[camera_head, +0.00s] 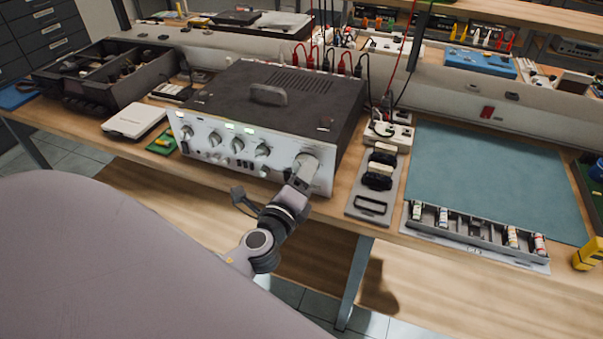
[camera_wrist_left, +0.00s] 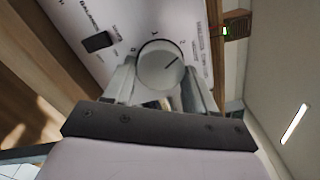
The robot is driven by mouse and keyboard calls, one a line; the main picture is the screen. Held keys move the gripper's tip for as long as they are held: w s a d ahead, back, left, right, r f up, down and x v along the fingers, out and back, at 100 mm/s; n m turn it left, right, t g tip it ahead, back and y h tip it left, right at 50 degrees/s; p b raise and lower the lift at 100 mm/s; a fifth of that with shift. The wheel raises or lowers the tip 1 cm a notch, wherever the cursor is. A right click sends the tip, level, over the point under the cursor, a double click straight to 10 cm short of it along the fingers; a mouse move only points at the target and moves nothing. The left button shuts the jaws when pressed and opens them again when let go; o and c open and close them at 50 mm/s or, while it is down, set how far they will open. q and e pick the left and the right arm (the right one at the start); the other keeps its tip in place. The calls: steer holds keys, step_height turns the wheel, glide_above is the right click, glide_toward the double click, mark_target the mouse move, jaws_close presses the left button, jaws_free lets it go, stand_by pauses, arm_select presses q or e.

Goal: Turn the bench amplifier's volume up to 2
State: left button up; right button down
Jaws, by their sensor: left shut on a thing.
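The bench amplifier (camera_head: 262,98) is a black-topped box with a silver front panel, standing near the bench's front edge. Its large round volume knob (camera_head: 309,160) is at the right end of the panel. My left gripper (camera_head: 303,172) reaches up to this knob from below. In the left wrist view, the fingers of my left gripper (camera_wrist_left: 160,88) are on either side of the volume knob (camera_wrist_left: 160,66) and shut on it. The knob's dark pointer line slants to the upper right of that picture, toward the small mark there. My right gripper is not in view.
Several smaller knobs (camera_head: 238,145) line the panel to the left. A grey tray with black items (camera_head: 356,206) lies right of the amplifier. A blue-green mat (camera_head: 490,170) and a bottle rack (camera_head: 475,240) are farther right. Cables (camera_head: 343,63) stand behind the amplifier.

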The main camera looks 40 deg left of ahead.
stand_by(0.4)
arm_select(q)
steer(key=o, duration=1.1)
steer(key=shift+c, duration=0.2)
steer(key=shift+s, duration=0.1)
steer(key=b+v, duration=0.1)
steer(key=v, duration=0.6)
steer(key=shift+b, duration=0.4)
steer(key=s+d+f+n+g+h, duration=0.3)
steer(key=s+f+n, duration=0.2)
steer(key=f+n, duration=0.4)
steer(key=s+d+f+n+g+h, duration=0.3)
steer(key=s+f+n, duration=0.3)
steer(key=f+n, duration=0.3)
steer(key=shift+d+f+n+g, duration=0.25)
steer(key=shift+d+n+g, duration=0.15)
steer(key=shift+d+g, duration=0.3)
